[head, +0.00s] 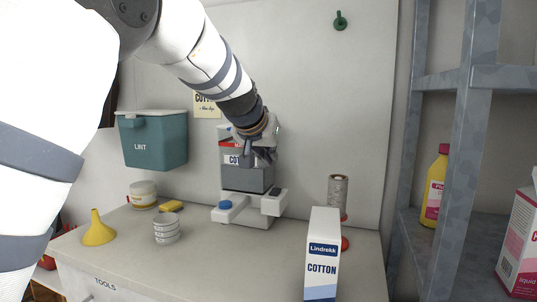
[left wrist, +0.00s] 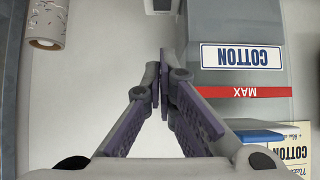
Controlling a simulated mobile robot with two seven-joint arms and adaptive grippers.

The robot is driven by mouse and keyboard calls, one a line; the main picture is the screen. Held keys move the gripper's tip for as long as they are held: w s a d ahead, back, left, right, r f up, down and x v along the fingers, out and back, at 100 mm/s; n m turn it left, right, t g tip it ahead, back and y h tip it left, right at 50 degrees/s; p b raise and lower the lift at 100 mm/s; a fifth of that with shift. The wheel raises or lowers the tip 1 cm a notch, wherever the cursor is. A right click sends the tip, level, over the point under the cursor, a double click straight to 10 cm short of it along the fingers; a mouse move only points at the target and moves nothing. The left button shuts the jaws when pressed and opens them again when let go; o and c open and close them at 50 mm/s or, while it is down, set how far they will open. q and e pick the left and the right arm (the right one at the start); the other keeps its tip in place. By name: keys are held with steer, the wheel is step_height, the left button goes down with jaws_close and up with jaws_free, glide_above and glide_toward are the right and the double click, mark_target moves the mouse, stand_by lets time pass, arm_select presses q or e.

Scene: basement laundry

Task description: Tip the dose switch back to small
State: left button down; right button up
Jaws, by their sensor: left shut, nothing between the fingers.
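The dispenser (head: 246,180) stands against the back wall, with a grey tank marked COTTON and a red MAX line. A white block (head: 271,206) at its lower right bears a small dark piece (head: 275,192), perhaps the dose switch; I cannot tell which way it tips. My left gripper (head: 265,157) is shut and empty, high at the tank's right side. In the left wrist view, upside down, its closed fingertips (left wrist: 163,88) are beside the tank (left wrist: 240,75); I cannot tell whether they touch it. My right gripper is not in view.
A Lindrekk cotton carton (head: 322,258) stands at the counter's front right. A speckled roll (head: 338,193) stands behind it. A white stack (head: 167,228) and a yellow funnel (head: 98,230) are left. A green lint bin (head: 153,140) hangs on the wall. The counter before the dispenser is clear.

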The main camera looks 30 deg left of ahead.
arm_select(q)
glide_above(276, 191)
step_height(276, 191, down, 5)
steer(key=shift+r+b, duration=0.2)
steer(key=shift+b, duration=0.25)
steer(key=shift+s+f, duration=0.1)
steer(key=shift+f, duration=1.3)
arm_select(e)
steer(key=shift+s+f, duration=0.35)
